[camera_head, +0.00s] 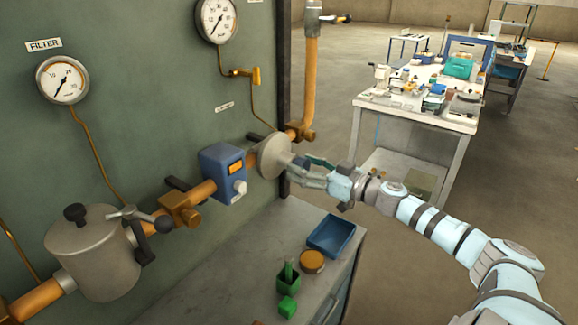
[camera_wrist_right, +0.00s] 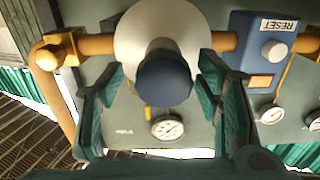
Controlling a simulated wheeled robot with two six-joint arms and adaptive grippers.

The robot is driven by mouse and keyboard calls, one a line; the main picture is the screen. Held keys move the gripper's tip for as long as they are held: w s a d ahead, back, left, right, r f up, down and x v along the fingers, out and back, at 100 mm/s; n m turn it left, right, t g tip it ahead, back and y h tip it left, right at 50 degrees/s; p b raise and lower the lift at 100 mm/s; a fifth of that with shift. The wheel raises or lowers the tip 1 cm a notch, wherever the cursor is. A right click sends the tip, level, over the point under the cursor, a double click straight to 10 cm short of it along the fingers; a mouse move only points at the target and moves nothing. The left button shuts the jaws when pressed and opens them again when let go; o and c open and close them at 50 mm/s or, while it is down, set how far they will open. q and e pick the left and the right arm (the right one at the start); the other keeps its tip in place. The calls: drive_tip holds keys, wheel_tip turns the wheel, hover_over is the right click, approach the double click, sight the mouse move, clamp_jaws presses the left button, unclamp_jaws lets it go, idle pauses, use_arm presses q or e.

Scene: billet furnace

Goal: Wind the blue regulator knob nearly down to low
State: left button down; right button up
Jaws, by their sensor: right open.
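The blue regulator knob (camera_wrist_right: 165,80) shows end-on in the right wrist view, in front of the pale round regulator body (camera_wrist_right: 128,45). In the head view the regulator body (camera_head: 270,155) sits on the orange pipe, and the knob is hard to make out behind the fingers. My right gripper (camera_head: 304,168) reaches in from the right. Its fingers are open on either side of the knob, with a small gap seen at each side. Whether the fingertips reach past the knob's front face is unclear. My left gripper is not in view.
A blue RESET box (camera_head: 222,172) is on the pipe beside the regulator. Gauges (camera_head: 215,20) are on the green panel. Below, a grey bench (camera_head: 230,265) holds a blue tray (camera_head: 331,235) and green items. A cluttered white table (camera_head: 415,112) stands behind my right arm.

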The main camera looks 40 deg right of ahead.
drive_tip(key=shift+s+r, duration=0.25)
drive_tip(key=shift+s, duration=0.1)
drive_tip(key=shift+a+r, duration=0.1)
drive_tip(key=shift+c, duration=0.7)
drive_tip(key=c, duration=1)
use_arm(q)
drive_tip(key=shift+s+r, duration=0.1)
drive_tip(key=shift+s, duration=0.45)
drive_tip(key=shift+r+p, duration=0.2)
drive_tip(key=shift+p, duration=0.1)
use_arm(e)
drive_tip(key=shift+n, duration=0.4)
